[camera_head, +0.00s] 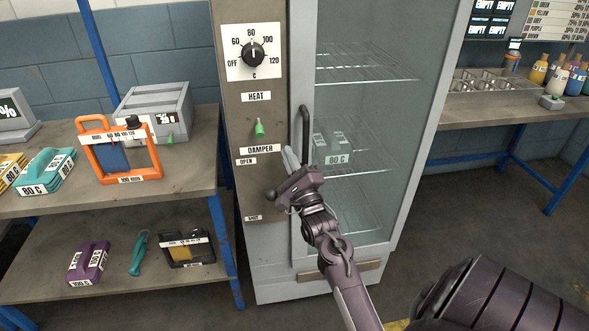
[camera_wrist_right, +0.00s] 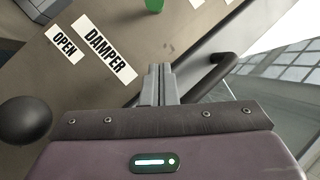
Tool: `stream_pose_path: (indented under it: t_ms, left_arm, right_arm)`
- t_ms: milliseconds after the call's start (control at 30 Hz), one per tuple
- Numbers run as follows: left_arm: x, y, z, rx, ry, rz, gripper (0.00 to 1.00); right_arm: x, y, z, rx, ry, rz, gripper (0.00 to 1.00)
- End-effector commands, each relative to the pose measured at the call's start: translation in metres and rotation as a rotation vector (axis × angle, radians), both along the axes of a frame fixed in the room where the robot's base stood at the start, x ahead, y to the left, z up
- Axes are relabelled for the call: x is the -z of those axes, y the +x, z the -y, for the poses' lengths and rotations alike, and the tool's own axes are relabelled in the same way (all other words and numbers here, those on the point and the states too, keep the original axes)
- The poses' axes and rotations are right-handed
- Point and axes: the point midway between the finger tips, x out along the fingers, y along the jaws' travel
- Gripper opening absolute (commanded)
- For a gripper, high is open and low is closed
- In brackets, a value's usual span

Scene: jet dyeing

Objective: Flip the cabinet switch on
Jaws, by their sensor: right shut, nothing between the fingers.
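The cabinet (camera_head: 272,60) is a tall grey unit with a brown control panel and a glass door. A small green switch (camera_head: 259,129) sits on the panel below the HEAT label (camera_head: 257,97). The green switch also shows at the top edge of the right wrist view (camera_wrist_right: 154,5), mostly cut off. My right gripper (camera_head: 291,152) is shut and empty, below and to the right of the switch, near the door handle. Its fingers also show in the wrist view (camera_wrist_right: 159,70), pointing up toward the panel, apart from the switch. My left gripper is out of view.
A temperature dial (camera_head: 252,54) sits above the switch. The damper's black ball knob (camera_head: 270,195) is below it, left of my gripper. The black door handle (camera_head: 305,135) stands close to my fingers. A bench (camera_head: 190,185) with packs and boxes is on the left.

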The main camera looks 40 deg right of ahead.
Motion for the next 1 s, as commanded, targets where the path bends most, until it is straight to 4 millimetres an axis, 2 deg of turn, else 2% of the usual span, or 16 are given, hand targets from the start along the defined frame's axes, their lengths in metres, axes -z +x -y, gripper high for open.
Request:
stream_pose_path:
  t_ms: [33, 133, 167, 300, 433, 833, 1000]
  left_arm:
    - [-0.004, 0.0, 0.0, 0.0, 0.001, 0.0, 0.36]
    - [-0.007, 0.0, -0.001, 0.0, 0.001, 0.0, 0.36]
    - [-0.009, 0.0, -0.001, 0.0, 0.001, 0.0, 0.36]
    - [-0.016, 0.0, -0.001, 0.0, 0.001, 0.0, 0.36]
    - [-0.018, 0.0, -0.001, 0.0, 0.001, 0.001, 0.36]
    - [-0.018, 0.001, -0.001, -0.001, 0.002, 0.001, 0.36]
    - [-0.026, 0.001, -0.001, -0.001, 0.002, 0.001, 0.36]
  right_arm:
    - [-0.008, 0.011, 0.004, -0.001, -0.003, 0.003, 0.0]
    - [-0.017, 0.027, 0.01, 0.0, -0.003, 0.002, 0.0]
    - [-0.019, 0.029, 0.005, -0.002, 0.0, 0.0, 0.0]
    - [-0.029, 0.033, -0.012, 0.0, 0.0, -0.001, 0.0]
    - [-0.033, 0.036, -0.021, 0.0, 0.0, -0.001, 0.0]
    - [-0.034, 0.037, -0.023, 0.001, 0.0, -0.002, 0.0]
    - [-0.038, 0.036, -0.024, 0.0, 0.009, -0.015, 0.0]
